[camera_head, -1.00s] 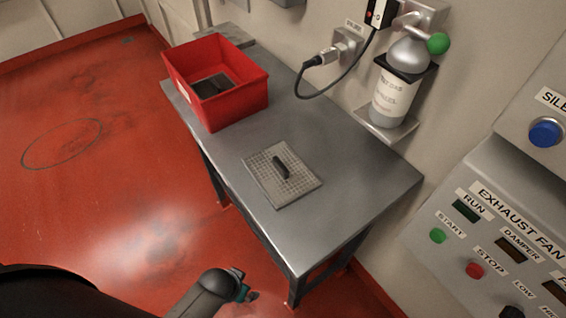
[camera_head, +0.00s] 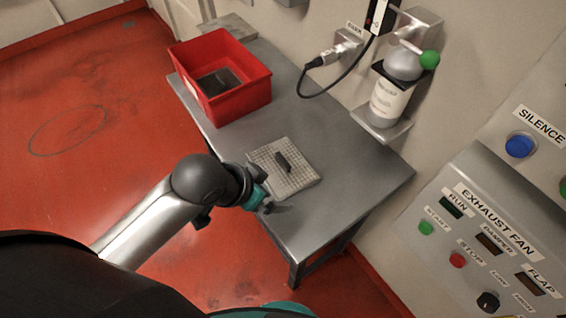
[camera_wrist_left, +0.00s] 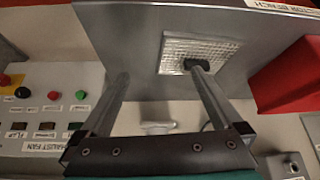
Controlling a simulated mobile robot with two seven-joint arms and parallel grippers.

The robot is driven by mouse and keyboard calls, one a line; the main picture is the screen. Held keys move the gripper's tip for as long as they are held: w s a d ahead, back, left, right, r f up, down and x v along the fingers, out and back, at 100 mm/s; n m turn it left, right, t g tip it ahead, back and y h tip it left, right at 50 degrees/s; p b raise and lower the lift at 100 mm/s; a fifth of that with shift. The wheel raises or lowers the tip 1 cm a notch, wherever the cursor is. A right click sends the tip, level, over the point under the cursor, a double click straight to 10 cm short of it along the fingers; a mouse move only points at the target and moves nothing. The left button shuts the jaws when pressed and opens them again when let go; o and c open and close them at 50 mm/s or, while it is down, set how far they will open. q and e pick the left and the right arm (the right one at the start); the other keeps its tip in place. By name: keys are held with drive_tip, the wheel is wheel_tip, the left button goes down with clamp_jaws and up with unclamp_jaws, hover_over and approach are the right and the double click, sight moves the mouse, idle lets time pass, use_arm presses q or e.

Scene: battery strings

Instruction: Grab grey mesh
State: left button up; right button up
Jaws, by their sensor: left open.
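The grey mesh (camera_head: 298,180), a flat square gridded panel with a dark handle (camera_head: 283,162) on top, lies on the metal table. In the left wrist view, the mesh (camera_wrist_left: 200,46) lies beyond the spread fingers of my left gripper (camera_wrist_left: 160,75). One fingertip overlaps the dark handle (camera_wrist_left: 190,65) there, and contact cannot be told. My right gripper is not in view.
A red bin (camera_head: 228,108) with a dark item inside stands at the table's left end. A gas bottle (camera_head: 389,98) and a cable (camera_head: 345,82) are on the wall behind. A control panel (camera_head: 480,245) is at right. The table (camera_head: 345,195) right of the mesh is clear.

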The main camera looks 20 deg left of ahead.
use_arm(q)
drive_tip(key=w+a+r+m+h, duration=0.1)
drive_tip(key=w+a+r+m, duration=0.1)
drive_tip(key=w+r, duration=0.15)
approach(283, 160)
drive_tip(key=x, duration=0.1)
drive_tip(key=b+x, duration=0.1)
drive_tip(key=x, duration=0.1)
drive_tip(key=shift+w, duration=0.4)
drive_tip(key=shift+s+b+x, duration=0.15)
drive_tip(key=shift+b+x, duration=0.05)
drive_tip(key=shift+x, duration=1.1)
drive_tip(key=shift+s+b+x, duration=0.15)
drive_tip(key=shift+b+x, duration=0.05)
drive_tip(key=shift+x, duration=1.15)
drive_tip(key=shift+f, duration=0.1)
clamp_jaws()
